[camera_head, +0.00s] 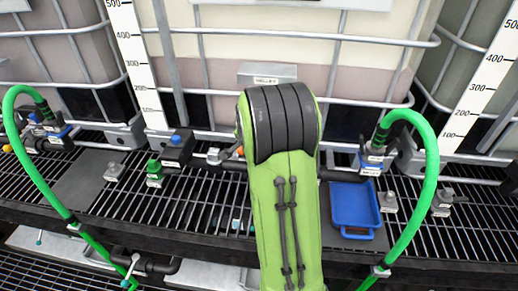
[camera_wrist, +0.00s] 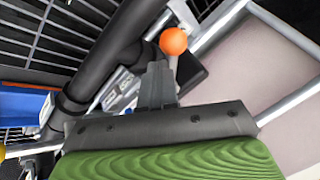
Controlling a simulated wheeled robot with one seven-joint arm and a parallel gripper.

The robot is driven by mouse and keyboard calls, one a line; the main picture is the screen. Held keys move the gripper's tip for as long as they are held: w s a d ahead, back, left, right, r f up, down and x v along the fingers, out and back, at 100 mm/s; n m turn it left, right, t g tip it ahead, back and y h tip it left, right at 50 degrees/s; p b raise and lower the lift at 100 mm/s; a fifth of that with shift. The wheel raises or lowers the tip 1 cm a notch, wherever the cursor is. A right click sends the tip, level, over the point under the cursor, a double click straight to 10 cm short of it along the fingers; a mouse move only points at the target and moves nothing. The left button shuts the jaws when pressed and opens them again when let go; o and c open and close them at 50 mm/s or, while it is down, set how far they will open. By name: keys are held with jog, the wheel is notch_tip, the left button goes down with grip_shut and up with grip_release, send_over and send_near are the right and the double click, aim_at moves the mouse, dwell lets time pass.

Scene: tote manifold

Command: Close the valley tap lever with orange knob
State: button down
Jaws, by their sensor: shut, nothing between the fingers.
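The orange knob (camera_wrist: 174,41) of the tap lever shows in the wrist view, just beyond and slightly right of my gripper's tips. A short grey stem runs down from the knob and is partly hidden by the fingers. My gripper (camera_wrist: 157,66) is shut and empty, its fingers close to the stem; I cannot tell whether they touch. In the head view a bit of orange (camera_head: 240,151) shows beside my green arm, below the plate that seems to read VALLEY (camera_head: 266,80). My arm hides my gripper and most of the tap there.
A black pipe (camera_wrist: 115,55) runs beside my fingers. A blue tray (camera_head: 352,205) lies on the dark grating right of my arm. Green hoses (camera_head: 427,165) arch at both sides. Metal cage bars (camera_head: 345,96) of the totes stand behind. Another tap with a green part (camera_head: 154,172) is to the left.

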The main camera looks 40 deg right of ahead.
jog(key=w+m, duration=0.1)
jog(key=w+m+g+h, duration=0.1)
jog(key=m, duration=0.1)
jog(key=shift+w+a, duration=0.1)
jog(key=shift+a, duration=0.25)
jog(key=w+m+g, duration=0.1)
jog(key=w+m, duration=0.1)
jog(key=m, duration=0.1)
jog(key=w+d+m+g+h+p, duration=0.1)
jog(key=w+m+g, duration=0.1)
jog(key=m, duration=0.1)
jog(key=shift+w+g, duration=0.3)
jog(key=shift+w+d, duration=0.1)
jog(key=shift+w, duration=0.05)
